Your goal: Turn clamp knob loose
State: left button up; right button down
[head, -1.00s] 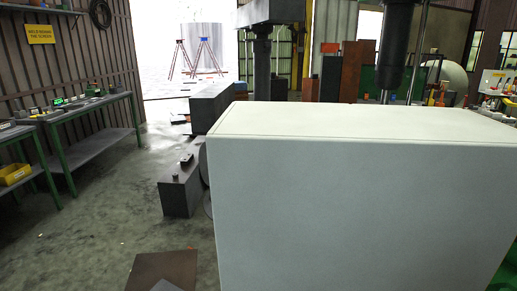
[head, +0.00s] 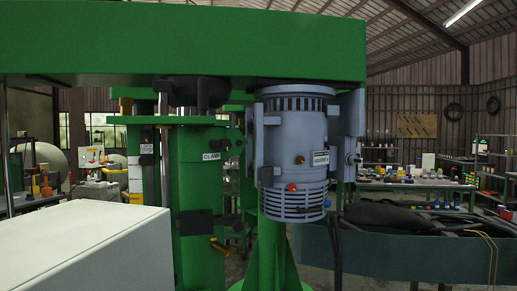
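A green disperser machine stands ahead, with a green column (head: 190,190) under a wide green beam (head: 180,45). A label reading CLAMP (head: 212,156) is on the column. Small dark fittings are beside and below it, but I cannot tell which one is the clamp knob. A grey-blue motor (head: 295,150) hangs under the beam right of the column. A LOCK label (head: 146,148) is at the column's left. Neither of my grippers is in view.
A large white box (head: 85,250) fills the lower left, close in front. A blue-grey bin (head: 400,255) with dark contents stands at the right. Behind it are a bench (head: 415,186) and shelves with many small items.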

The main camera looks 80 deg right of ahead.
aim_at(225, 144)
jog(key=z, duration=3.2)
jog(key=i, duration=0.6)
